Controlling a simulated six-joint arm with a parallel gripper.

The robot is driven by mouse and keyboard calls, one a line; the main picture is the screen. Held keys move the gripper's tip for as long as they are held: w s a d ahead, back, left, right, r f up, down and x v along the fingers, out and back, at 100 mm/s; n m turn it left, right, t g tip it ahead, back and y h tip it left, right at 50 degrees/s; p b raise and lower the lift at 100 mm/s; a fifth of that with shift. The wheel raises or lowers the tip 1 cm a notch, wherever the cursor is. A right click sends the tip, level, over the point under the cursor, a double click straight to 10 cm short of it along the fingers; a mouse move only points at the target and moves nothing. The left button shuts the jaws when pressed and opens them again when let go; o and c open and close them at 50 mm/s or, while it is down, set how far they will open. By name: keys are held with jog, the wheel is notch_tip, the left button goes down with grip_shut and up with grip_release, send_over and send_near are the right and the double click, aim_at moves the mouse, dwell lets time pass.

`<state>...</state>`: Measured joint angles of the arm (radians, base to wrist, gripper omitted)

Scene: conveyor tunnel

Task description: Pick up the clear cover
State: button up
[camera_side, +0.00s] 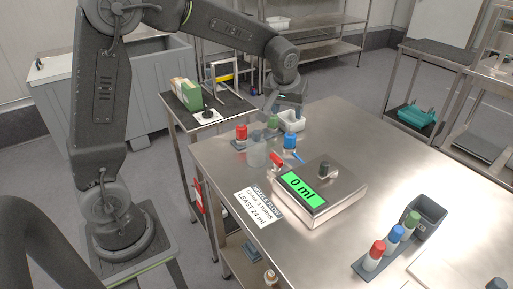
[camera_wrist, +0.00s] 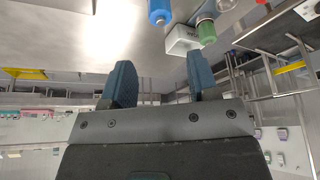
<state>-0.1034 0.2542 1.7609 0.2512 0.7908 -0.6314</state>
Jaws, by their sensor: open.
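What looks like the clear cover (camera_side: 256,155) is a see-through, cup-like cylinder standing on the steel table, left of the scale in the side view. I cannot make it out in the wrist view. My gripper (camera_side: 284,107) is above the far part of the table, behind and to the right of the cover, and apart from it. In the wrist view, the gripper's two blue-grey fingers (camera_wrist: 158,75) are spread with nothing between them.
Close around the cover stand a red-capped bottle (camera_side: 241,133), a green-capped bottle (camera_side: 272,123) and a blue bottle (camera_side: 290,142). A white box (camera_side: 292,121) is behind. The scale (camera_side: 335,194) reads 0 ml. A bottle rack (camera_side: 366,269) and dark bin (camera_side: 431,216) stand front right.

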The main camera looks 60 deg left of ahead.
notch_tip(320, 180, up, 5)
jog(key=m+y, duration=0.4)
jog(key=m, duration=0.4)
send_near(255, 136)
notch_tip(255, 136, up, 2)
jog(key=w+a, duration=0.2)
jog(key=w, duration=0.1)
jog(key=s+a+m+y, duration=0.2)
jog(key=s+m+y, duration=0.1)
jog(key=m, duration=0.3)
notch_tip(255, 136, up, 3)
jog(key=s+d+m+t, duration=0.2)
jog(key=m+t, duration=0.9)
jog(key=m, duration=1.1)
jog(key=shift+y, duration=0.3)
notch_tip(255, 136, down, 13)
jog(key=shift+s+r, duration=0.1)
jog(key=shift+s, duration=0.05)
jog(key=x, duration=0.7)
jog(key=shift+w, duration=0.25)
